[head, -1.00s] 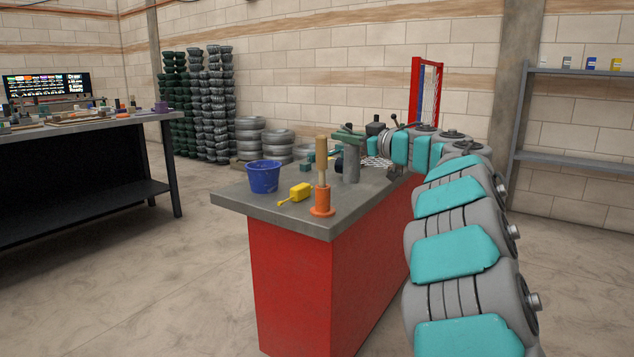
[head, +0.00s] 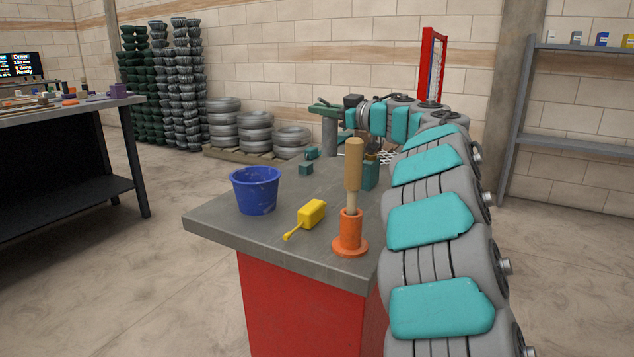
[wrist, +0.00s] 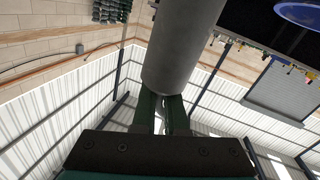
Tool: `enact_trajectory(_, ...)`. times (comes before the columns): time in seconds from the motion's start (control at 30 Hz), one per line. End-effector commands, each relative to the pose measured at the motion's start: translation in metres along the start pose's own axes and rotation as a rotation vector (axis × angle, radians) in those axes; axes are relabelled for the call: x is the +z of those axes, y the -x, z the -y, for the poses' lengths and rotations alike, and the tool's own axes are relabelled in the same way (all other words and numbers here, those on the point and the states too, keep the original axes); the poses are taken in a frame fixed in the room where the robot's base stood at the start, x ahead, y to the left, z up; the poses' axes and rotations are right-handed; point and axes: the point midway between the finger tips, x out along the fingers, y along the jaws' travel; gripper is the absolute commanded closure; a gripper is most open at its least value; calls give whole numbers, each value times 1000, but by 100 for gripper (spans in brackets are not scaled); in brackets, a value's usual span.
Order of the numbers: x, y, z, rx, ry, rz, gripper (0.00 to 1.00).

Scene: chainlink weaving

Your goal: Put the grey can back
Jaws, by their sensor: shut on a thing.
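The grey can (head: 330,137) is upright over the back part of the workbench. My gripper (head: 326,109) has its green fingers shut on the can near its top. In the wrist view the can (wrist: 183,45) is a plain grey cylinder between the green fingers (wrist: 162,112). Whether its bottom touches the bench is unclear.
The workbench (head: 225,222) bears a blue bucket (head: 255,192), a yellow tool (head: 310,214), an orange stand (head: 349,238) with a wooden handle (head: 353,165), and teal blocks (head: 306,169). A red frame (head: 427,60) stands behind. Floor is clear left of the bench.

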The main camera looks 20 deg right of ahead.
Motion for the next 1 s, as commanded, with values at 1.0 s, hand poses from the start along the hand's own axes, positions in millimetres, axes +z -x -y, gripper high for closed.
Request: enact_trajectory(1.0,83,1,18,2,-1,0,100)
